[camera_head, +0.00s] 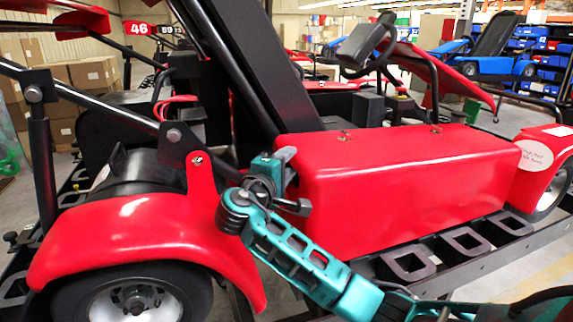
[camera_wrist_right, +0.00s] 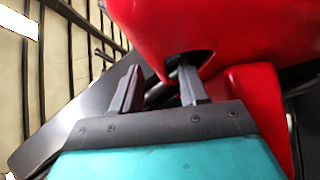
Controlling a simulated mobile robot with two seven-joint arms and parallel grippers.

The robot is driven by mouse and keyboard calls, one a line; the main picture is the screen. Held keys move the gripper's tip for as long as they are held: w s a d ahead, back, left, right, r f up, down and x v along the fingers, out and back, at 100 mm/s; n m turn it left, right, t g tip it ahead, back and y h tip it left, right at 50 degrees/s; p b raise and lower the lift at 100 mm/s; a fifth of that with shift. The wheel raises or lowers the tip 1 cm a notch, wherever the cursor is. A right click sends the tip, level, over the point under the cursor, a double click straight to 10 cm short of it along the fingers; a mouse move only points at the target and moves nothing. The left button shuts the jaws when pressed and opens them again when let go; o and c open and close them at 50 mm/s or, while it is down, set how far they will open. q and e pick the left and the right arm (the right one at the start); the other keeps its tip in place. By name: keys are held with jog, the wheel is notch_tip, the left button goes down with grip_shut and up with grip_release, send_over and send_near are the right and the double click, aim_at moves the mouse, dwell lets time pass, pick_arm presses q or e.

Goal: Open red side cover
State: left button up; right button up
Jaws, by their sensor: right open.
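The red side cover (camera_head: 410,185) is a long glossy box-like panel on the near side of the kart. It looks closed, with small fittings along its top edge. My right gripper (camera_head: 291,181) is at the cover's left end, its jaws apart and nothing seen between them. In the right wrist view, its two dark fingers (camera_wrist_right: 158,88) point at red bodywork (camera_wrist_right: 180,25) with a dark gap at its edge. The right finger overlaps that gap; I cannot tell whether it touches. My left gripper is not in view.
A red rear fender (camera_head: 140,240) over a wheel stands left of the gripper. A black frame (camera_head: 465,245) with square openings runs below the cover. Black bars (camera_head: 235,75) rise behind. A blue kart (camera_head: 485,55) and cardboard boxes (camera_head: 85,75) are in the background.

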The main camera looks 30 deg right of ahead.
jog(key=shift+c, duration=0.4)
jog(key=c, duration=0.3)
jog(key=shift+f, duration=0.1)
grip_shut()
